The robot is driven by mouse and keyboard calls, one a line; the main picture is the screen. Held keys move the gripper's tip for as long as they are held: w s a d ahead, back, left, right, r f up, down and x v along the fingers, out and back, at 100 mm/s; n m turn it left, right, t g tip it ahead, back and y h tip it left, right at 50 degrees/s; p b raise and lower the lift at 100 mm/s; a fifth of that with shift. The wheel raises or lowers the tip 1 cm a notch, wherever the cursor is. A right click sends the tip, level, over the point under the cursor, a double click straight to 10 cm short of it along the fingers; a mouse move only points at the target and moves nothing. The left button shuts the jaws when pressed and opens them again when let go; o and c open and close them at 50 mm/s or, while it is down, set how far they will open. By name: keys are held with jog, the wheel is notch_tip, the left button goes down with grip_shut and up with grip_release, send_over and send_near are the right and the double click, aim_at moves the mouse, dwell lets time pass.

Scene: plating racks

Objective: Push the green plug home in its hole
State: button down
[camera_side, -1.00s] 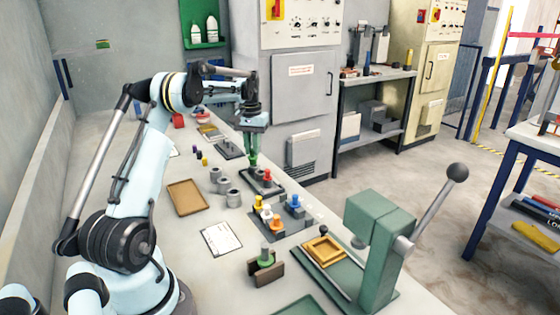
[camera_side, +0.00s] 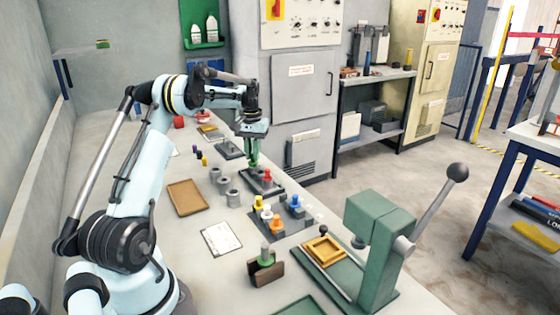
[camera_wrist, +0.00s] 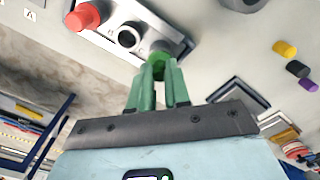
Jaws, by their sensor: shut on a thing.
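The green plug (camera_wrist: 160,59) is between the fingertips of my gripper (camera_wrist: 160,78) in the wrist view, over the right end of a small rack (camera_wrist: 184,47). My green fingers are shut on it. The fingers hide its lower part, so I cannot tell how deep it sits in the hole. In the side view, my gripper (camera_side: 253,165) points down at the far end of the dark rack (camera_side: 274,189). A red plug (camera_side: 267,175) stands on the same rack; it also shows in the wrist view (camera_wrist: 84,17).
An open dark hole (camera_wrist: 129,37) lies between the red and green plugs. Several grey cups (camera_side: 233,198) stand nearer the camera. A block with coloured plugs (camera_side: 277,225) and a green lever press (camera_side: 378,240) stand farther forward. A brown tray (camera_side: 187,197) lies to the left.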

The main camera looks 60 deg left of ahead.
jog(key=shift+f, duration=0.2)
jog(key=c, duration=1)
grip_release()
notch_tip(320, 180, up, 12)
